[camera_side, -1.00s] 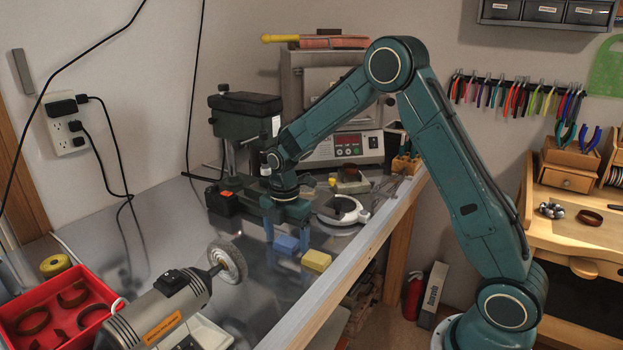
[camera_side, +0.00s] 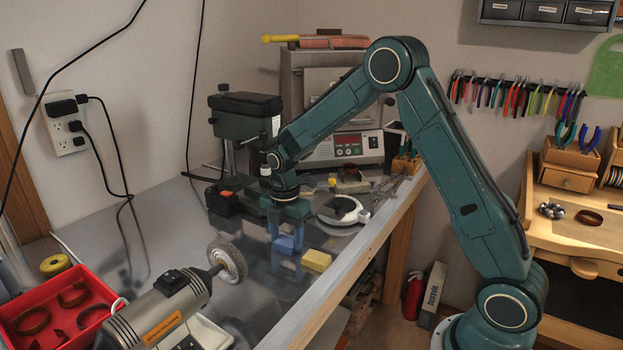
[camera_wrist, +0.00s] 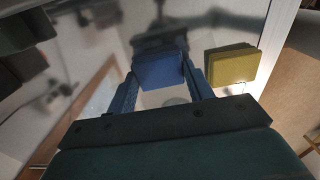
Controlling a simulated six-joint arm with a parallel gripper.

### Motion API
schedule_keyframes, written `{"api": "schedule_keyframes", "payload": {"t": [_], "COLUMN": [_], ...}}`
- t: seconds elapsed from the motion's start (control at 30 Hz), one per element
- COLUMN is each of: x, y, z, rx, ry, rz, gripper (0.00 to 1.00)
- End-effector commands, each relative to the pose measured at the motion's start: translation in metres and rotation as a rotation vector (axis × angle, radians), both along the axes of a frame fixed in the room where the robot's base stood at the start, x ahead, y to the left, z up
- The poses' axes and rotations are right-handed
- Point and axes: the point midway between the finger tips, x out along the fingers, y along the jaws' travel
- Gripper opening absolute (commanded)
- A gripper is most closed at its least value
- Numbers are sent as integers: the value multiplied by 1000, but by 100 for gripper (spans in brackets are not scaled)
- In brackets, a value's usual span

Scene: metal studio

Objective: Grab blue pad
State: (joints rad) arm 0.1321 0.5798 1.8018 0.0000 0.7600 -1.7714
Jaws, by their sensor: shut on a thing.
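The blue pad (camera_side: 286,243) is a small block on the shiny metal bench, between the two blue fingers of my gripper (camera_side: 286,238). In the wrist view my gripper (camera_wrist: 160,82) is shut on the blue pad (camera_wrist: 158,70), with a finger against its left and right sides. The pad is at or very near the bench surface; I cannot tell if it is lifted. The yellow pad (camera_side: 316,261) lies just to its right, apart from it. The yellow pad also shows right of my gripper in the wrist view (camera_wrist: 231,65).
A polishing motor (camera_side: 155,312) with a round wheel (camera_side: 229,262) stands at the front left, beside a red tray (camera_side: 48,305). A white ring-shaped stand (camera_side: 343,212) is behind the yellow pad. A drill press (camera_side: 245,125) stands behind. The bench edge (camera_side: 350,255) is close on the right.

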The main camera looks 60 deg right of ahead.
Motion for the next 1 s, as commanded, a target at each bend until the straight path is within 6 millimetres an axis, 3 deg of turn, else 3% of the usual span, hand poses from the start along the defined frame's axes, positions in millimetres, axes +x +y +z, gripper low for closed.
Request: {"api": "schedule_keyframes", "payload": {"t": [0.27, 0.47, 1.0], "x": [1, 1, 1], "y": [0, 0, 0], "z": [8, 29, 139], "rx": [0, -1, -1], "ry": [-2, -3, -5], "rz": [0, 0, 0], "gripper": [30, 30, 30]}}
